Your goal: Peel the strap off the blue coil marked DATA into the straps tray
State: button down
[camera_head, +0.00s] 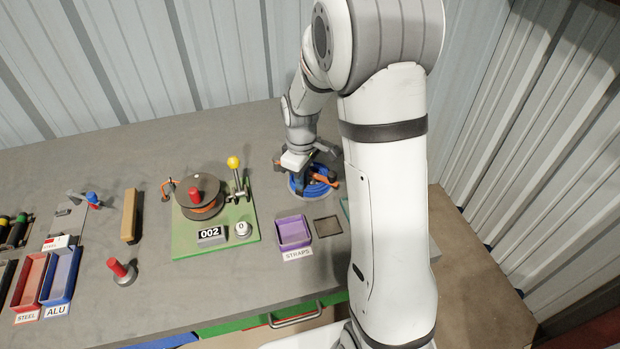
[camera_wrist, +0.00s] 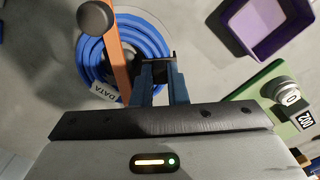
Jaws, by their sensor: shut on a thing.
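The blue coil (camera_head: 312,190) lies on the bench under my gripper. It also shows in the wrist view (camera_wrist: 149,30), with a white DATA tag (camera_wrist: 103,90) at its left edge. An orange strap (camera_wrist: 121,50) crosses the coil, with a round grey knob (camera_wrist: 97,17) at its upper end. My gripper (camera_wrist: 159,58) is down at the coil's right side in the wrist view. The strap's lower end is hidden behind my gripper. The purple straps tray (camera_head: 294,232) stands empty, in front of the coil.
A small dark square (camera_head: 327,226) lies right of the tray. A green board (camera_head: 215,235) with a reel, a yellow-knobbed lever (camera_head: 235,168) and a 002 display (camera_head: 211,235) is to the left. Red STEEL (camera_head: 30,280) and blue ALU (camera_head: 62,275) trays stand far left.

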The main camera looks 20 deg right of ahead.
jog(key=c, duration=2)
grip_release()
grip_shut()
jog(key=shift+r, duration=0.25)
jog(key=shift+r+p, duration=1.8)
jog(key=shift+r, duration=0.6)
